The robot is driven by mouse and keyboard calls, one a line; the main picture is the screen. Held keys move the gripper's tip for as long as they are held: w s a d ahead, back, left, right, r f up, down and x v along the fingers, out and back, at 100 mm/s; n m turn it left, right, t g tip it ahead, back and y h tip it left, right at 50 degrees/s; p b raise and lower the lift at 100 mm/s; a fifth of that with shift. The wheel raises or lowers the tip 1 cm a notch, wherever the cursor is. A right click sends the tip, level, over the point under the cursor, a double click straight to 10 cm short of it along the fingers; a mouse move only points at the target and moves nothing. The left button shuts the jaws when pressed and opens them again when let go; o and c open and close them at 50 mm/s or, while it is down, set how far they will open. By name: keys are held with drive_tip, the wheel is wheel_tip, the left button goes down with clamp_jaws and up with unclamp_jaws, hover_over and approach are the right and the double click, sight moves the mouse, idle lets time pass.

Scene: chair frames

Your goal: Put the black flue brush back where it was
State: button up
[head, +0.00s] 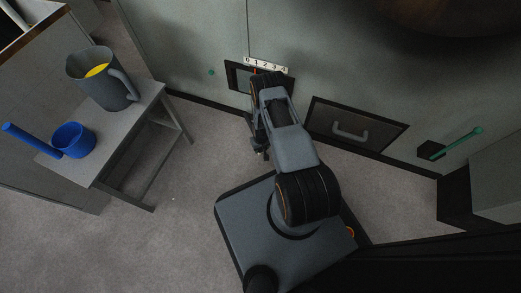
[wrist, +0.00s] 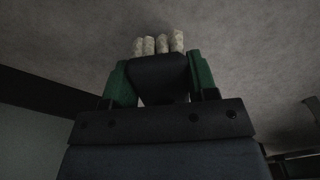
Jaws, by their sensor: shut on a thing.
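My gripper (wrist: 161,88) fills the lower middle of the wrist view, its two green fingers shut on a dark thing that looks like the black flue brush (wrist: 158,68). Several pale, stubby ends (wrist: 158,45) show just beyond it; I cannot tell whether they belong to it. In the head view my arm reaches toward the wall, and its links hide most of the gripper and the held thing. A dark-framed opening (head: 238,77) in the wall, under a white strip numbered from 0 (head: 266,65), is partly behind my arm.
A grey table (head: 130,124) at the left holds a grey jug (head: 103,84) with yellow inside and a blue pan with a handle (head: 72,140). A panel with a grey handle (head: 350,132) and a green lever (head: 458,143) are on the wall. Carpet between table and base is clear.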

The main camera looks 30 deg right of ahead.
drive_tip(key=shift+w+f+b, duration=0.2)
drive_tip(key=shift+f+b, duration=0.9)
drive_tip(key=shift+f, duration=0.65)
drive_tip(key=shift+d+f, duration=0.1)
drive_tip(key=shift+f, duration=0.05)
drive_tip(key=o, duration=1)
